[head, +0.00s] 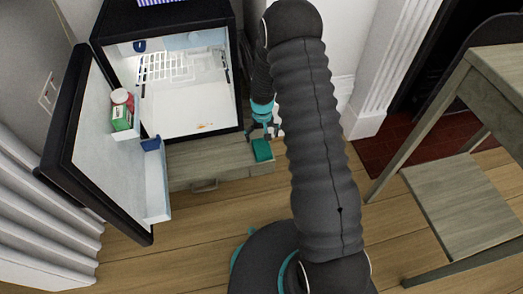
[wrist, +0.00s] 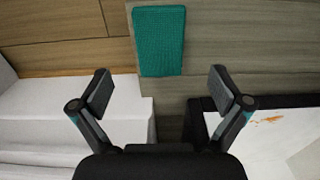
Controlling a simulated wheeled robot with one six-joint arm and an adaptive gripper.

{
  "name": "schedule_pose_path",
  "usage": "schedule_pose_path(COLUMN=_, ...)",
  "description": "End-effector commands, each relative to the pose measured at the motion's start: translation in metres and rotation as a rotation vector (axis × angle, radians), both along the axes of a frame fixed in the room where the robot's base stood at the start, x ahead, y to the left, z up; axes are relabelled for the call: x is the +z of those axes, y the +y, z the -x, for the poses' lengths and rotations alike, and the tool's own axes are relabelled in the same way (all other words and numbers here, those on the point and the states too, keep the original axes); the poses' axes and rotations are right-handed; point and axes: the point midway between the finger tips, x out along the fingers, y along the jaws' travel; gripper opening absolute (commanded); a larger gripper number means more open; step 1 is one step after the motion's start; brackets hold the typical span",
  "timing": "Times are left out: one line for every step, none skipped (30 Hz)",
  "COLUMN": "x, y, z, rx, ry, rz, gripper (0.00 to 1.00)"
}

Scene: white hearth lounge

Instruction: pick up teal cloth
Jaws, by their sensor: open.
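The teal cloth (head: 262,150) is a small folded rectangle lying flat at the right end of a grey wooden cabinet top, in front of an open fridge. It also shows in the wrist view (wrist: 159,41) at top centre, with a ribbed texture. My gripper (head: 262,131) is just behind the cloth in the head view, beside the fridge's right side. In the wrist view my gripper (wrist: 160,92) has its two fingers wide apart with nothing between them. The cloth lies ahead of the fingertips, roughly centred between them and apart from them.
The small black fridge (head: 238,75) stands open on the wooden cabinet (head: 205,165), its door (head: 75,150) swung out left with a bottle and a green box on it. A white wall moulding (head: 385,65) is to the right. A wooden table (head: 490,75) and chair (head: 455,195) stand farther right.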

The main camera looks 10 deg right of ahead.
Motion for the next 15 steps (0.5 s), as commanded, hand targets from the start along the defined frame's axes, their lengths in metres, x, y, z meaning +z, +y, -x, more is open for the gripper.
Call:
schedule_pose_path(x=-0.008, y=0.000, z=0.000, rx=0.000, ry=0.002, rz=0.000, gripper=1.00)
schedule_pose_path(x=-0.010, y=0.000, z=0.000, rx=0.000, ry=0.002, rz=0.000, gripper=1.00)
schedule_pose_path(x=-0.013, y=0.000, z=0.000, rx=-0.001, ry=0.001, rz=0.000, gripper=1.00)
schedule_pose_path(x=-0.014, y=0.000, z=0.000, rx=-0.001, ry=0.000, rz=0.000, gripper=1.00)
schedule_pose_path(x=-0.016, y=-0.001, z=0.000, rx=-0.001, ry=0.000, rz=0.000, gripper=1.00)
schedule_pose_path(x=-0.017, y=-0.001, z=0.000, rx=-0.001, ry=0.000, rz=0.000, gripper=1.00)
schedule_pose_path(x=-0.018, y=-0.001, z=0.000, rx=-0.001, ry=0.000, rz=0.000, gripper=1.00)
schedule_pose_path(x=-0.019, y=-0.001, z=0.000, rx=-0.001, ry=0.000, rz=0.000, gripper=1.00)
schedule_pose_path(x=-0.021, y=-0.001, z=-0.001, rx=-0.001, ry=0.000, rz=0.000, gripper=1.00)
schedule_pose_path(x=-0.023, y=-0.001, z=-0.001, rx=-0.001, ry=0.000, rz=0.000, gripper=1.00)
schedule_pose_path(x=-0.026, y=-0.001, z=-0.001, rx=-0.001, ry=0.001, rz=0.000, gripper=1.00)
schedule_pose_path(x=-0.030, y=-0.001, z=-0.001, rx=-0.001, ry=0.001, rz=0.000, gripper=1.00)
schedule_pose_path(x=-0.034, y=-0.001, z=-0.002, rx=-0.001, ry=0.002, rz=0.000, gripper=1.00)
schedule_pose_path(x=-0.038, y=-0.001, z=-0.002, rx=-0.001, ry=0.002, rz=0.000, gripper=1.00)
schedule_pose_path(x=-0.044, y=-0.001, z=-0.002, rx=-0.001, ry=0.004, rz=0.000, gripper=1.00)
